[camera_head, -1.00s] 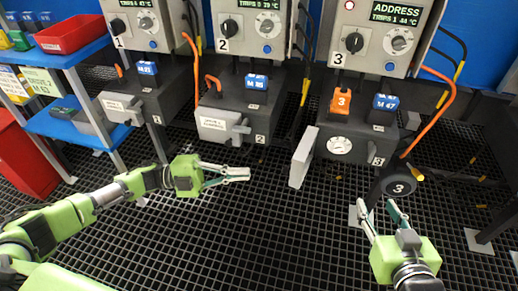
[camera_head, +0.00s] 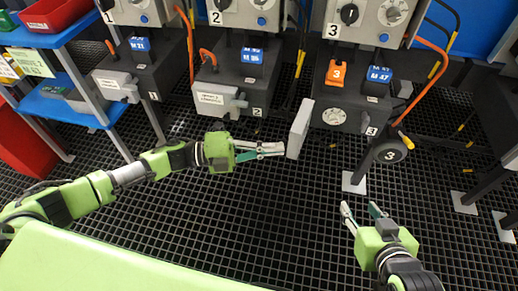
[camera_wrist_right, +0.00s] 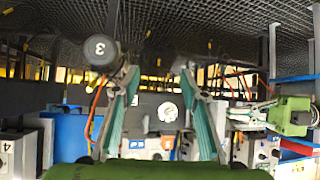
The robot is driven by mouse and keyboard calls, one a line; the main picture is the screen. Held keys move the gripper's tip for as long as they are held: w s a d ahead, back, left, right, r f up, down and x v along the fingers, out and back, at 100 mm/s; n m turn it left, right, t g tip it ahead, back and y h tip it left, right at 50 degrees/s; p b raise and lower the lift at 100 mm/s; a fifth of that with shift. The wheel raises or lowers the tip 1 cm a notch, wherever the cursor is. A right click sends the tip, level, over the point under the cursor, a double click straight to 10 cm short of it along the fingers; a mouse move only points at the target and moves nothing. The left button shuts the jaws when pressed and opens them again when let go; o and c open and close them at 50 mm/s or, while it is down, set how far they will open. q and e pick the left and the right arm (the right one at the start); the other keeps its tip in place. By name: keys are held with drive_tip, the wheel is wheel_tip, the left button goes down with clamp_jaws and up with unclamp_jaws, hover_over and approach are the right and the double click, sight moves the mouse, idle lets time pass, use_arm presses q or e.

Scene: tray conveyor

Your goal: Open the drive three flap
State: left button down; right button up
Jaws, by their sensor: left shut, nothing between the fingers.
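The drive three box (camera_head: 372,131) is dark grey, marked 3, with an orange tag (camera_head: 339,73) and a blue M 47 label on top. Its grey flap (camera_head: 299,128) stands swung out at the box's left side. A white round dial (camera_head: 334,116) shows uncovered on the front, and also in the right wrist view (camera_wrist_right: 167,111). My left gripper (camera_head: 284,150) is shut and empty, its tips at the flap's lower left face; I cannot tell if they touch. My right gripper (camera_head: 360,210) is open and empty, below the box in the picture.
A round black disc marked 3 (camera_head: 390,150) hangs right of the box, with an orange cable above it. The drive two box (camera_head: 256,97) has its flap (camera_head: 215,98) over its front. Open grid floor lies between my arms.

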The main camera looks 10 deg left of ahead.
use_arm(q)
drive_tip(key=shift+d, duration=0.25)
use_arm(e)
drive_tip(key=shift+w+r, duration=0.1)
use_arm(q)
drive_tip(key=shift+w, duration=0.1)
drive_tip(key=w+a, duration=0.1)
drive_tip(key=w+a+b, duration=0.1)
drive_tip(key=a, duration=0.1)
drive_tip(key=shift+w+a+r, duration=0.1)
drive_tip(key=shift+w+a, duration=0.05)
drive_tip(key=shift+w, duration=0.05)
use_arm(e)
drive_tip(key=w+a+r+t+y, duration=0.1)
drive_tip(key=w+a+r+t, duration=0.1)
drive_tip(key=w+r+t, duration=0.2)
wheel_tip(320, 180, up, 3)
drive_tip(key=shift+w+a+r, duration=0.15)
drive_tip(key=shift+w+a, duration=0.05)
use_arm(q)
drive_tip(key=shift+b, duration=0.3)
